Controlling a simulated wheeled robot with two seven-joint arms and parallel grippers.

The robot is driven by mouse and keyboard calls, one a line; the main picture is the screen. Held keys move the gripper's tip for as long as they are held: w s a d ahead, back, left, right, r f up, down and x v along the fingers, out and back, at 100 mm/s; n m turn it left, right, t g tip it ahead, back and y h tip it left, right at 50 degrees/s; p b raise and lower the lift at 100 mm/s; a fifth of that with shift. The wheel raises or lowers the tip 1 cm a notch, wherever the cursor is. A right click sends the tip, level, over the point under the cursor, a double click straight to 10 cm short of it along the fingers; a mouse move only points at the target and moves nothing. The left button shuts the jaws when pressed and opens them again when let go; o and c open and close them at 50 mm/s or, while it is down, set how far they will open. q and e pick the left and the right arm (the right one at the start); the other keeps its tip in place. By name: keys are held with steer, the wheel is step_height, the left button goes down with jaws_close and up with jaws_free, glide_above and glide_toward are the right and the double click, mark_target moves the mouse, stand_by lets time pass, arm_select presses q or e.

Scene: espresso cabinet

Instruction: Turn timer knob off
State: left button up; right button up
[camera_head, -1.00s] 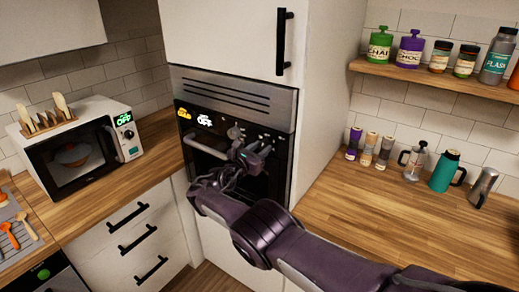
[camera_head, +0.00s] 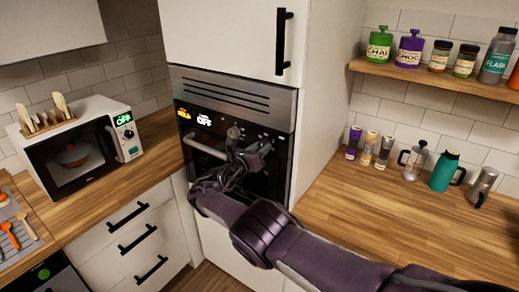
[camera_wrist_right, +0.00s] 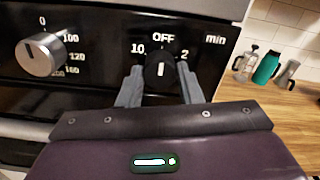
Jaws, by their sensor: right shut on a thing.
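The oven's timer knob (camera_wrist_right: 160,72) is black with a white pointer line. In the right wrist view the line stands about upright, under the word OFF, with 10 to its left and 2 to its right. My right gripper (camera_wrist_right: 161,84) has one finger on each side of the knob and is shut on it. In the head view my right gripper (camera_head: 243,148) is at the oven's control panel and hides the timer knob. The oven display (camera_head: 203,120) shows OFF in white. My left gripper is not in view.
A silver temperature knob (camera_wrist_right: 40,55) sits left of the timer knob. The oven handle (camera_head: 205,148) runs below the panel. A microwave (camera_head: 85,150) stands on the left counter. Several small jars, a French press (camera_head: 414,162) and a teal flask (camera_head: 445,170) stand on the right counter.

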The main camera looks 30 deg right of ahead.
steer(key=o, duration=0.6)
steer(key=shift+w+d+r, duration=0.1)
steer(key=shift+r, duration=0.3)
steer(key=o, duration=0.4)
steer(key=shift+d+f, duration=0.1)
steer(key=shift+f, duration=0.25)
steer(key=shift+a+r+p, duration=0.1)
steer(key=shift+a+p, duration=0.25)
steer(key=shift+a, duration=0.1)
steer(key=p+v, duration=0.3)
steer(key=v, duration=0.4)
steer(key=shift+d+f, duration=0.1)
steer(key=shift+f, duration=0.1)
